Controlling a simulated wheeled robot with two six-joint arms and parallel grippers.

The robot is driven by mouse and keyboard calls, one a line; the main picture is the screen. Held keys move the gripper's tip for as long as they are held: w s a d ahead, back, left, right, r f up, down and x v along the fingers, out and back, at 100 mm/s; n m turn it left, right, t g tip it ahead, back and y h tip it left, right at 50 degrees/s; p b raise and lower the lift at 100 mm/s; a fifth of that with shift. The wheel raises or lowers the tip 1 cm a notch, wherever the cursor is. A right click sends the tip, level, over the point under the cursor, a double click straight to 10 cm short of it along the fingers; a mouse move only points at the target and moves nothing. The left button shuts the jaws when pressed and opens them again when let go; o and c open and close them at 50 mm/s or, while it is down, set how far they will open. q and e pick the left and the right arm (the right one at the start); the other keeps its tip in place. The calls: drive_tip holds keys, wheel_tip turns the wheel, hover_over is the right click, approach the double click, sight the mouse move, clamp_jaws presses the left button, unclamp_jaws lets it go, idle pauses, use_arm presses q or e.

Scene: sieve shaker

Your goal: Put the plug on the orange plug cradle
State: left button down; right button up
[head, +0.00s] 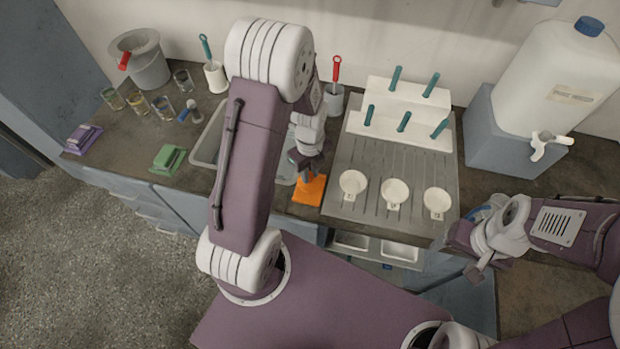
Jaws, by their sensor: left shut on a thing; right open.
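The orange plug cradle (309,191) sits on the counter's front edge, between the sink and the ribbed drainboard. My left gripper (304,169) reaches down just above and behind the cradle, beside the sink's right edge. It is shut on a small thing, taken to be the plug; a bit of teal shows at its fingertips. The fingers hide most of that thing, and I cannot tell whether it touches the cradle. My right gripper (468,256) is open at the counter's front edge, right of the drainboard.
Three white labelled cups (395,193) stand on the drainboard (345,212), below a white rack (405,125) with several teal pegs. A large white jug (565,75) stands at the back right. A green sponge (168,159) lies left of the sink (208,145). My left arm hides much of the sink.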

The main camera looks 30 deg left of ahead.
use_arm(q)
wheel_tip(320, 180, down, 3)
drive_tip(key=shift+s, duration=0.1)
drive_tip(key=shift+f, duration=0.25)
drive_tip(key=shift+f, duration=0.2)
drive_tip(key=c, duration=1.2)
unclamp_jaws()
drive_tip(key=shift+c, duration=0.2)
